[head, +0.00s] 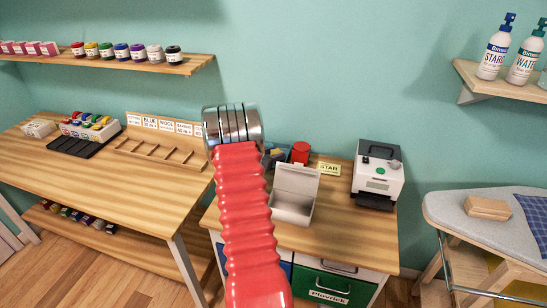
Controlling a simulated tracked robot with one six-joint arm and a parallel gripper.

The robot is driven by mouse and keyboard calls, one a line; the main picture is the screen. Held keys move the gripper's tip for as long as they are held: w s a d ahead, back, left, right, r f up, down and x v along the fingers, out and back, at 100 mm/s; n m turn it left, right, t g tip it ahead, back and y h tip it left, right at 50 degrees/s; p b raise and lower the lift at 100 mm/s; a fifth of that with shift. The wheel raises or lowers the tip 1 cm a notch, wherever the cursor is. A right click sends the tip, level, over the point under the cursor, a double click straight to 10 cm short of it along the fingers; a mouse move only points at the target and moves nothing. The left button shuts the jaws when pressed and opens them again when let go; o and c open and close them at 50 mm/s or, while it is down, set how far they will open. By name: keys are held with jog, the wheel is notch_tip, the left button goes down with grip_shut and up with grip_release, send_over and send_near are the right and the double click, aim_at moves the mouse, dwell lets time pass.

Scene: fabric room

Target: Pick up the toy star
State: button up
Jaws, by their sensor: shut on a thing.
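My gripper (232,125) is the silver metal end of my red ribbed arm, raised in the middle of the view. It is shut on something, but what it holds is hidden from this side. I cannot make out a toy star anywhere in view. A small yellow label (328,168) reading "STAR" stands at the back of the wooden-topped cabinet. An open white box (294,194) stands in front of it, just right of my arm.
A red can (301,152) and a white-and-black machine (378,176) stand on the cabinet (345,232). A workbench (95,180) with racks is at left, an ironing board (450,207) at right. The cabinet's front right is clear.

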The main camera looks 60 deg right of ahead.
aim_at(272, 154)
notch_tip(272, 154, up, 9)
jog(key=shift+f, duration=0.1)
dwell(0.7)
